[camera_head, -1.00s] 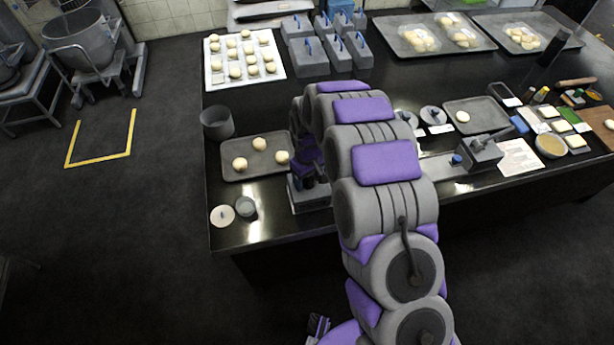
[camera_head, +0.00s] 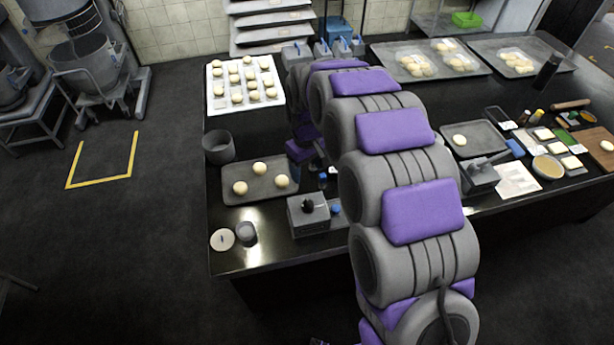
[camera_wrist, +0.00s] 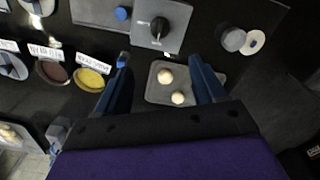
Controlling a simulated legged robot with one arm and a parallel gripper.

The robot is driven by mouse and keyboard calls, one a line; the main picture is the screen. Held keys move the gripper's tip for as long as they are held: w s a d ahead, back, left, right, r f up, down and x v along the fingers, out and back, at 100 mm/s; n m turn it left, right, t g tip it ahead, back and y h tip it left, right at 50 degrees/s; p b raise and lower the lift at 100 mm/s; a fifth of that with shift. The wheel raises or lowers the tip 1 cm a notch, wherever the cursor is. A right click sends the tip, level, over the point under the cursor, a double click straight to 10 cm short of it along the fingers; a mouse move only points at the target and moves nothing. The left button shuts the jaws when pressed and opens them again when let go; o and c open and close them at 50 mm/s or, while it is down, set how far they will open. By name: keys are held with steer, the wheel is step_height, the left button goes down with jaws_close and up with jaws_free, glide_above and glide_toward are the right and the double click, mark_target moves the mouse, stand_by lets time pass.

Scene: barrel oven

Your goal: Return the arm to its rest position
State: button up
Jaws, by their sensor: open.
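My arm (camera_head: 408,190) reaches from the lower right over the black table. In the wrist view my gripper (camera_wrist: 160,66) is open, its two blue fingers apart with nothing between them. It hangs above the table, near the small tray (camera_wrist: 152,92) with dough balls. A grey box with a black knob (camera_wrist: 172,14) lies beyond the fingertips, apart from them. In the head view this grey box (camera_head: 311,222) stands clear on the table, while the arm hides most of the gripper.
The tray with three dough balls (camera_head: 233,197), a grey pot (camera_head: 217,147) and a white board of dough balls (camera_head: 215,107) lie left of the arm. Grey boxes (camera_head: 341,47) stand behind it. Trays and ingredients crowd the right.

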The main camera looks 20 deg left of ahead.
steer(key=shift+r, duration=0.35)
stand_by(0.3)
steer(key=s+d+r+m+b, duration=0.1)
steer(key=s+d+r+m, duration=0.25)
steer(key=s+d, duration=0.45)
steer(key=s+d+r+m+b, duration=0.15)
steer(key=s+d+r, duration=0.3)
steer(key=d, duration=0.75)
steer(key=s+d+m+g+b, duration=0.1)
steer(key=s+d+m, duration=0.2)
steer(key=s, duration=0.7)
steer(key=s+d+f+m, duration=0.1)
steer(key=s+d+m, duration=0.2)
steer(key=s+d, duration=0.5)
steer(key=s, duration=0.3)
steer(key=shift+g+b, duration=0.4)
